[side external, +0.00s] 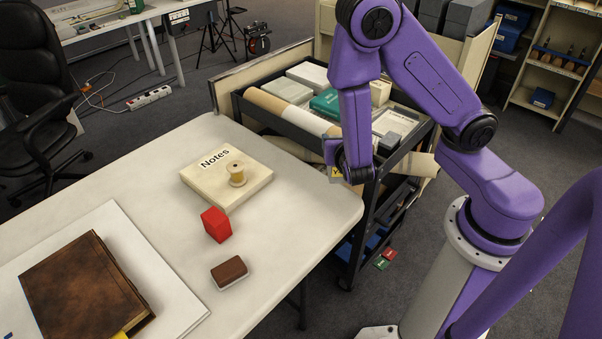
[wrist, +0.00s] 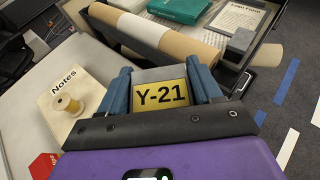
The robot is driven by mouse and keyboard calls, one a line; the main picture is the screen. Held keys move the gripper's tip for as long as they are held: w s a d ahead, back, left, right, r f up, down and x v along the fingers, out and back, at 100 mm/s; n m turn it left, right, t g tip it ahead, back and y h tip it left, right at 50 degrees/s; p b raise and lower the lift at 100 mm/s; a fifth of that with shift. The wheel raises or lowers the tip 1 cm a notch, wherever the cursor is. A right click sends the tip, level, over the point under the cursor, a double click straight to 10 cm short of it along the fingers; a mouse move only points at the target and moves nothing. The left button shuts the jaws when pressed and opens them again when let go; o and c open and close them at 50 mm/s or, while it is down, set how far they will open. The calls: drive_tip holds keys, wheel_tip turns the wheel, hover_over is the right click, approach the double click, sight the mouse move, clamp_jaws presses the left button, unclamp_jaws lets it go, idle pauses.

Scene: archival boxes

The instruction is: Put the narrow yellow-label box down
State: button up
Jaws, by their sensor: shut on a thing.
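The narrow box (wrist: 160,76) is grey with a yellow label reading Y-21, seen close in the wrist view. My gripper (wrist: 168,92) is shut on it, with a blue finger pressed on each side. In the side view my gripper (side external: 340,165) is beyond the table's right corner, in front of the cart. Only a small part of the box (side external: 337,174) with a bit of yellow shows there, and the rest is hidden. I cannot tell how far it is from the cart.
The white table (side external: 300,215) holds a Notes box (side external: 215,190) with a thread spool (side external: 237,174) on it, a red block (side external: 216,225), a brown-topped eraser (side external: 229,272) and a brown book (side external: 85,290). The dark cart (side external: 375,205) carries rolled tubes (side external: 287,111) and several boxes.

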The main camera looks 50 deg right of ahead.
drive_tip(key=shift+w+d+f, duration=0.2)
drive_tip(key=shift+w+f, duration=1.95)
drive_tip(key=shift+w, duration=0.1)
drive_tip(key=shift+w+d+f, duration=0.15)
drive_tip(key=shift+w+f, duration=2)
drive_tip(key=shift+w, duration=0.15)
drive_tip(key=shift+w+d+f, duration=0.2)
drive_tip(key=shift+w+f, duration=1.95)
drive_tip(key=shift+w, duration=0.1)
drive_tip(key=shift+f, duration=0.1)
drive_tip(key=o, duration=1.2)
